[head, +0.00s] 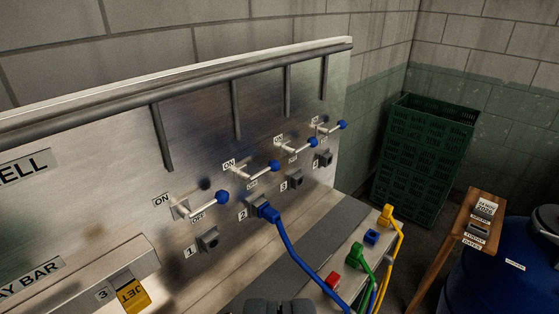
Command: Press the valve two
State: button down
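Several valve levers with blue knobs stick out in a row from the metal panel (120,150), each with ON and OFF labels. The valve two lever (272,167) is second from the left, above the socket marked 2. A blue plug (264,210) sits in that socket, and its blue hose runs down to the right. The valve one lever (219,198) is to its left, and the third lever (310,144) is to its right. My gripper (280,306) shows only as a dark part at the bottom edge, below and apart from the levers. Its fingers cannot be made out.
Red, green, blue and yellow connectors (387,214) sit on the ledge at right. A green crate stack (422,150) stands in the corner. A wooden stand (478,222) and a blue barrel (510,265) are at far right.

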aim_at(274, 165)
jog(key=i, duration=0.3)
jog(key=u, duration=0.05)
jog(key=k, duration=1.35)
jog(key=z, duration=0.5)
jog(key=i, duration=2.05)
jog(key=u, duration=0.3)
